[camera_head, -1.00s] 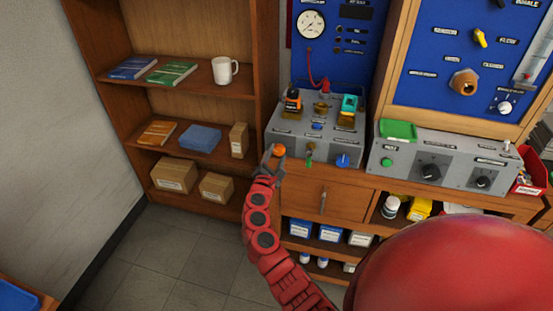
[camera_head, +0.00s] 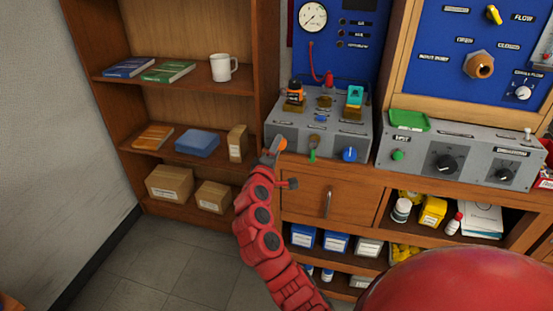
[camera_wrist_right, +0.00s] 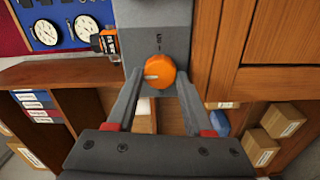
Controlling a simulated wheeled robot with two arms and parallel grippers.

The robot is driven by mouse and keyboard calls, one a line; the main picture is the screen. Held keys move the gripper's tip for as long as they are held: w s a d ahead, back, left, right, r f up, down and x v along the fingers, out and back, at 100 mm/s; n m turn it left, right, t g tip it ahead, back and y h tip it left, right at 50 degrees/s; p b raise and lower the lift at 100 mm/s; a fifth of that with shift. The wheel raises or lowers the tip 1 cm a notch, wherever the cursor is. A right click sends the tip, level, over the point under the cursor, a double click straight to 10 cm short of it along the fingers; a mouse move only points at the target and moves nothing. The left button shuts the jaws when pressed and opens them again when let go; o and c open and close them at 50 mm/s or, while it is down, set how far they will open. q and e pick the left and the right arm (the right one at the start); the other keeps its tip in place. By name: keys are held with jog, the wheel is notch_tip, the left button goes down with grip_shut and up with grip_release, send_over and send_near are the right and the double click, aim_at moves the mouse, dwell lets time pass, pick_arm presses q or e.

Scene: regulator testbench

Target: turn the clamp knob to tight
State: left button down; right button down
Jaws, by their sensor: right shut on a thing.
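An orange knob (camera_head: 282,144) sits on the left end of the front of a grey test box (camera_head: 335,138). In the right wrist view the knob (camera_wrist_right: 160,73) is seen face on, with a light pointer mark toward the left. Small lettering stands on the grey panel above it, too small to read. My right gripper (camera_head: 273,149) is at the knob, shut on it, with one finger on each side in the wrist view (camera_wrist_right: 157,92). In the head view its fingers partly cover the knob. My left gripper is not in view.
A green lever (camera_head: 312,153) and a blue knob (camera_head: 349,154) are on the same front, right of my gripper. A wooden shelf (camera_head: 190,90) with books, a mug (camera_head: 223,68) and boxes stands left. A second grey box (camera_head: 470,152) with black dials is right.

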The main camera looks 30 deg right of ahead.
jog(key=m+b, duration=1.8)
jog(key=b, duration=0.4)
jog(key=shift+s+d+m, duration=0.1)
jog(key=shift+s+m, duration=0.05)
jog(key=shift+m, duration=0.15)
jog(key=shift+r+b, duration=0.1)
jog(key=shift+b, duration=0.2)
jog(key=shift+c, duration=1.5)
grip_release()
